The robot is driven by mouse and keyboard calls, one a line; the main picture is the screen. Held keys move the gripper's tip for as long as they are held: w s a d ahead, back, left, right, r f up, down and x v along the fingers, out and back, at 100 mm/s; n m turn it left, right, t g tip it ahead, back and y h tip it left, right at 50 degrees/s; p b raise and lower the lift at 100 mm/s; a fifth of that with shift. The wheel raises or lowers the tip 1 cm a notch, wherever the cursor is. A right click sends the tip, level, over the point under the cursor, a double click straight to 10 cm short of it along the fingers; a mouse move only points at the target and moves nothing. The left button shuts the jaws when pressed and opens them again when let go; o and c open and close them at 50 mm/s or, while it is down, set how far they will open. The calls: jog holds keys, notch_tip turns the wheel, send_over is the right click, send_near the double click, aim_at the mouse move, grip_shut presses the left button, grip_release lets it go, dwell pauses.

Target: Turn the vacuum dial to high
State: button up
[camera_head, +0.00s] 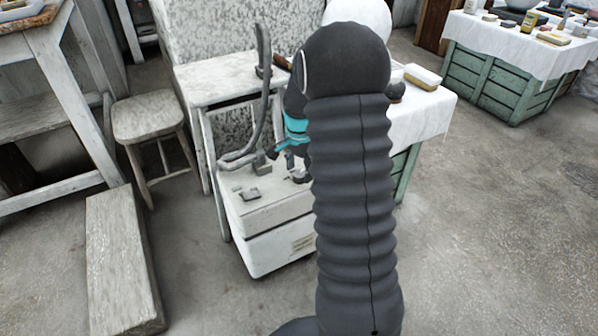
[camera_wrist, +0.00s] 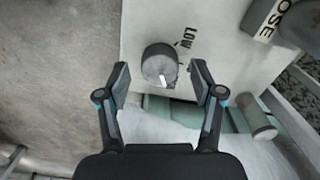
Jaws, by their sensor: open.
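The vacuum dial (camera_wrist: 160,64), a round grey knob with a white mark at its lower edge, sits on a pale panel in the wrist view. The word LOW (camera_wrist: 187,38) is printed to its upper right. My gripper (camera_wrist: 160,80) is open, with one finger on either side of the dial and visible gaps between; whether its tips reach the dial's depth I cannot tell. In the head view the vacuum (camera_head: 268,246) is a white box on the floor, and my gripper (camera_head: 293,168) is over its top. The dial cannot be made out there.
A grey hose (camera_head: 262,95) rises from the vacuum. A white table (camera_head: 210,72) stands behind it, a stool (camera_head: 146,115) and a long block (camera_head: 118,255) to its left. A cloth-covered crate table (camera_head: 425,108) is to the right. The floor at right is clear.

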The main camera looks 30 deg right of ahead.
aim_at(299, 173)
notch_tip(299, 173, up, 11)
dwell(0.4)
jog(key=shift+r, duration=0.1)
dwell(0.3)
jog(key=s+a+r+n+t, duration=0.2)
jog(key=s+a+n, duration=0.3)
jog(key=s, duration=0.4)
jog(key=s+a+r+n+t, duration=0.1)
jog(key=s+a+r+n, duration=0.3)
jog(key=s, duration=0.6)
jog(key=s+a+r+n+t+p, duration=0.1)
jog(key=s+a+r+n+t, duration=0.1)
jog(key=s+a+r+n, duration=0.2)
jog(key=shift+s+a+n+t, duration=0.3)
jog(key=shift+s+a+n, duration=0.5)
jog(key=shift+s+a, duration=1.4)
